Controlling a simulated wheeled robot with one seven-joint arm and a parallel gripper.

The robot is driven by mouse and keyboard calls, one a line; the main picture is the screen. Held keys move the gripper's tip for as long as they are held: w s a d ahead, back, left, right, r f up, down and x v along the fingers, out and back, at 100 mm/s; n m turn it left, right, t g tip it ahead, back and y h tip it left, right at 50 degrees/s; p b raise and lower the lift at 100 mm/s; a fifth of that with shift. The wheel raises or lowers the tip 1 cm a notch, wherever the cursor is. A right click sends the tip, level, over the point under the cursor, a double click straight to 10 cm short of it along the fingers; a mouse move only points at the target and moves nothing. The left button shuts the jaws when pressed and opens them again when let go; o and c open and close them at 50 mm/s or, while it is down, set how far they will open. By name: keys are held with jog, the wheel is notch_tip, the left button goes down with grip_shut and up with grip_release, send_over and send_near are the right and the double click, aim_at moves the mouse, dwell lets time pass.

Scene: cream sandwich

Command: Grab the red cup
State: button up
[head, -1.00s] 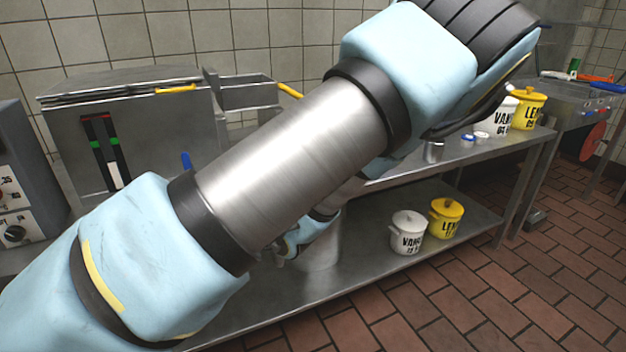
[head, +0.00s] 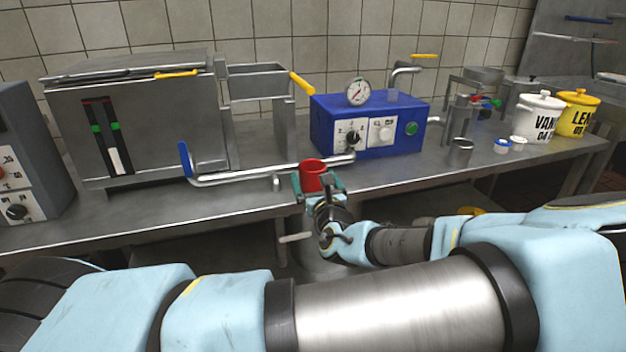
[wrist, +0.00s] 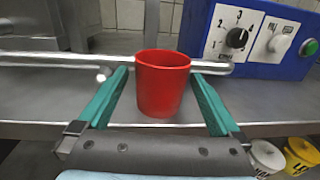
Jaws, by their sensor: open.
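The red cup (head: 312,175) stands upright near the front edge of the steel counter, in front of the blue control box; it also shows in the wrist view (wrist: 162,85). My gripper (head: 318,186) is at the cup with its teal fingers spread, one on each side of it. In the wrist view my gripper (wrist: 160,88) is open, and the cup is between the fingers. A small gap seems to show beside the cup on each side. The lower back of the cup is hidden.
A steel pipe with a blue handle (head: 185,160) runs just behind the cup. The blue box (head: 368,125) with dials is behind right. A steel cup (head: 460,152), a white pot (head: 537,118) and a yellow pot (head: 578,112) stand farther right on the counter (head: 240,206).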

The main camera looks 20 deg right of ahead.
aim_at(310, 169)
jog(key=shift+f+x, duration=0.2)
jog(key=shift+x, duration=2.6)
jog(key=shift+c, duration=0.2)
jog(key=shift+s, duration=0.1)
jog(key=c, duration=1.1)
jog(key=shift+c, duration=0.2)
